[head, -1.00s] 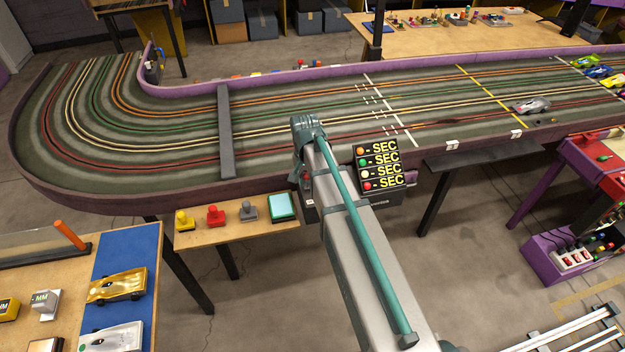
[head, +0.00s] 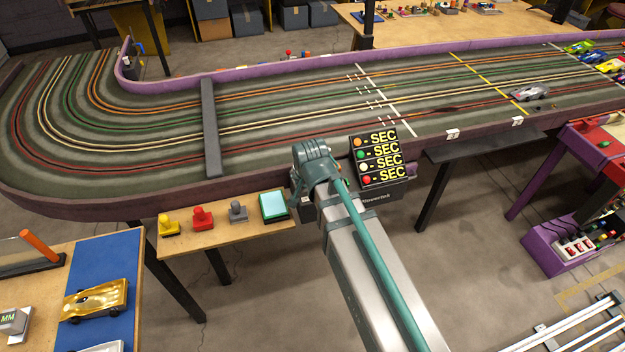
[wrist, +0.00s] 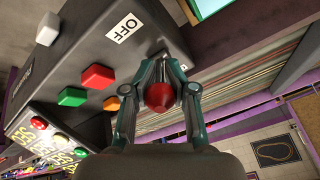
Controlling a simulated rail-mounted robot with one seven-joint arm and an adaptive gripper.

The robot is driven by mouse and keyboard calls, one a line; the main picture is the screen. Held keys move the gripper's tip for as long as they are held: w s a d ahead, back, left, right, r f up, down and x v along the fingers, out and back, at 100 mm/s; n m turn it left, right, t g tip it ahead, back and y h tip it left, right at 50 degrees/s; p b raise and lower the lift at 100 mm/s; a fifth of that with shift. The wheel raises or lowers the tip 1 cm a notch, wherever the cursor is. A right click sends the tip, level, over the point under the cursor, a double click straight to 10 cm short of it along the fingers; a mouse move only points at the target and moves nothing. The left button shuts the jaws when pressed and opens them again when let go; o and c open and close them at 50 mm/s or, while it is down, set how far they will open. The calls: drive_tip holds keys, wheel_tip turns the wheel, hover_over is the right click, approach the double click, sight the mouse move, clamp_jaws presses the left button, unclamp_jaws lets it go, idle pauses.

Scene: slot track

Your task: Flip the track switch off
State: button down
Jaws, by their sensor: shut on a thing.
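The track switch is a lever with a red ball knob (wrist: 160,96) on a dark control box (wrist: 88,45), seen in the wrist view. A white OFF label (wrist: 124,28) is on the box face up and left of the lever. My gripper (wrist: 160,72) has its two teal fingers closed around the lever, with the red knob between them. In the head view the box's lap display (head: 378,158) shows right of my wrist. My arm hides the lever and fingers there.
The slot track (head: 270,120) runs behind the box. Left of the box, a small shelf (head: 215,238) holds yellow, red and grey controls and a pale screen (head: 273,206). White, green, red and orange buttons (wrist: 98,77) sit beside the lever.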

drive_tip(key=shift+r, duration=0.15)
drive_tip(key=c, duration=1.2)
unclamp_jaws()
drive_tip(key=shift+s+r, duration=0.1)
drive_tip(key=v, duration=1.1)
drive_tip(key=shift+s+d+r, duration=0.1)
drive_tip(key=shift+s+r, duration=0.1)
drive_tip(key=shift+r, duration=0.15)
